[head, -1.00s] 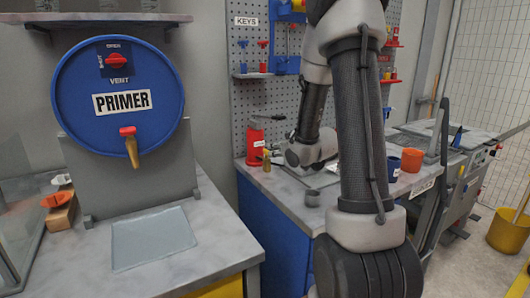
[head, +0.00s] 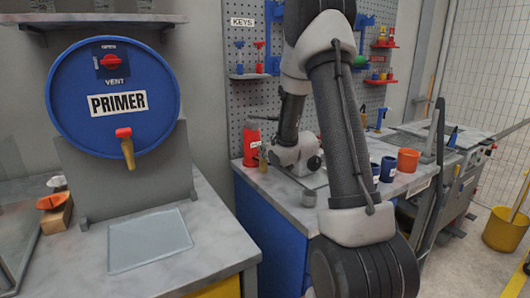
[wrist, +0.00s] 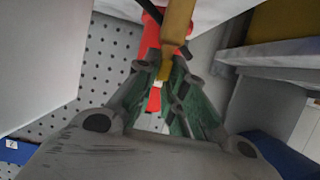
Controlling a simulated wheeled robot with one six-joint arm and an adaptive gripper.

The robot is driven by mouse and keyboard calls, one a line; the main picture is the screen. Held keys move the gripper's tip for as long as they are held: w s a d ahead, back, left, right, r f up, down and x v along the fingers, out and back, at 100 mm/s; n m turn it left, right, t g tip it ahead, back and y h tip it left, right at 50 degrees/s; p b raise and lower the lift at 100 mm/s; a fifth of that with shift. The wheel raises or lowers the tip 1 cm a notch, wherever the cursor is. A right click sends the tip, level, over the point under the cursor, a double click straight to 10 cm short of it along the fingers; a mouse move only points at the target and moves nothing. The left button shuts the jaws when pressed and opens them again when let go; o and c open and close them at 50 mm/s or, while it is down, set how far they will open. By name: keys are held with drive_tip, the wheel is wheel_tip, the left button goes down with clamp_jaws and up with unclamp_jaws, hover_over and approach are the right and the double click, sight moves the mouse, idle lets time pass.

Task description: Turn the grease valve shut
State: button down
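A red upright canister (head: 250,145) stands on the far bench, with a small brass fitting (head: 262,157) on its right side. I take this to be the grease valve, but no label shows. In the wrist view a red body (wrist: 151,38) and a brass bar (wrist: 178,25) lie straight ahead. The bar's lower end reaches between the tips of my gripper (wrist: 165,80). Both green-padded fingers slant inward towards it. Whether they touch it cannot be seen. In the head view my arm's end is beside the canister, and the fingers cannot be made out.
A blue PRIMER drum (head: 113,98) with a red vent knob and a red-handled tap stands on the near left bench. Blue cups (head: 388,168) and an orange cup (head: 408,160) stand right of my arm. A pegboard (head: 222,85) backs the far bench.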

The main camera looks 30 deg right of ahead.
drive_tip(key=shift+a+m+h, duration=0.15)
drive_tip(key=shift+m+h, duration=0.15)
drive_tip(key=m+h, duration=0.3)
drive_tip(key=h, duration=0.1)
drive_tip(key=shift+w+a+m+g, duration=0.1)
drive_tip(key=shift+a+m+g, duration=0.2)
drive_tip(key=shift+g, duration=0.1)
drive_tip(key=m+g+h, duration=0.1)
drive_tip(key=m+h, duration=0.1)
drive_tip(key=m+g+h, duration=0.2)
drive_tip(key=m+h, duration=0.1)
drive_tip(key=shift+w+a+h, duration=0.15)
drive_tip(key=shift+w+h, duration=0.05)
drive_tip(key=shift+h, duration=0.1)
drive_tip(key=m+g+h, duration=0.1)
drive_tip(key=m+g, duration=0.1)
drive_tip(key=m+g+h, duration=0.1)
drive_tip(key=m+g, duration=0.1)
drive_tip(key=m, duration=0.1)
drive_tip(key=shift+w+a+g+h, duration=0.1)
drive_tip(key=shift+w+g+h, duration=0.1)
drive_tip(key=shift+g+h, duration=0.2)
drive_tip(key=shift+w+m+g+h, duration=0.15)
drive_tip(key=shift+m+g+h, duration=0.25)
drive_tip(key=shift+m+g, duration=1.55)
drive_tip(key=shift+r+g, duration=0.1)
drive_tip(key=shift+g, duration=0.35)
drive_tip(key=c, duration=1.5)
unclamp_jaws()
